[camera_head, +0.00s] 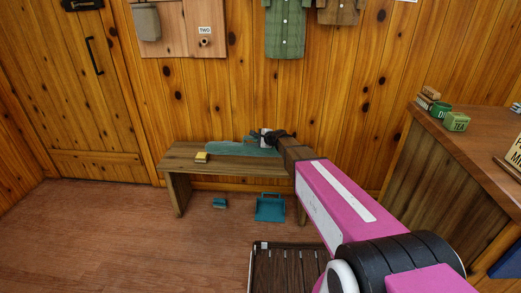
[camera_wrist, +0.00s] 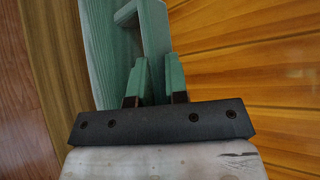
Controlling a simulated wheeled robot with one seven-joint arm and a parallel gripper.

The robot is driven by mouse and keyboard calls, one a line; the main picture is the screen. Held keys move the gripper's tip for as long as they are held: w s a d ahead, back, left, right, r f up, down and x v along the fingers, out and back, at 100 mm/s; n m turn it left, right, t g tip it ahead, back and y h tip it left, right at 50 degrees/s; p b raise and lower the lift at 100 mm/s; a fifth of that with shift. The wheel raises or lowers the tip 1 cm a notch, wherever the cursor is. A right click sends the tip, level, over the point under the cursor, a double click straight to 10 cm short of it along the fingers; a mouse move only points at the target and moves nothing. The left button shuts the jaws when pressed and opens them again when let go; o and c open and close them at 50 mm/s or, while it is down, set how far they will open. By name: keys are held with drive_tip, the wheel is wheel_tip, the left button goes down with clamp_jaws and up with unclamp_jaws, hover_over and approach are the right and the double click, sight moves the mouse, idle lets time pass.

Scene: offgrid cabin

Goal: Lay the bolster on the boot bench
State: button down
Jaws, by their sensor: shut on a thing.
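The bolster (camera_head: 228,148) is a long teal-green piece along the top of the wooden boot bench (camera_head: 180,163). I cannot tell whether it rests on the seat or hangs just above it. In the wrist view the bolster (camera_wrist: 103,55) runs up the picture, with a raised handle-like part (camera_wrist: 156,30) of the same green. My gripper (camera_wrist: 154,75) is shut on this raised part, with one finger on each side. In the head view my gripper (camera_head: 268,138) is over the right half of the bench, and my arm hides the bench's right end.
A small yellow object (camera_head: 201,157) lies on the bench's left part. A teal dustpan (camera_head: 270,208) and a small teal brush (camera_head: 219,203) are on the floor below. A dark slatted tray (camera_head: 285,270) lies in front. A wooden counter (camera_head: 440,165) stands at right; the left floor is clear.

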drive_tip(key=shift+s+d+f, duration=0.15)
drive_tip(key=shift+d+f, duration=0.2)
drive_tip(key=shift+d, duration=0.25)
drive_tip(key=shift+s+d+f, duration=0.15)
drive_tip(key=shift+d+f, duration=0.2)
drive_tip(key=shift+d, duration=0.2)
drive_tip(key=shift+f, duration=2)
drive_tip(key=shift+f, duration=0.15)
drive_tip(key=c, duration=1.1)
unclamp_jaws()
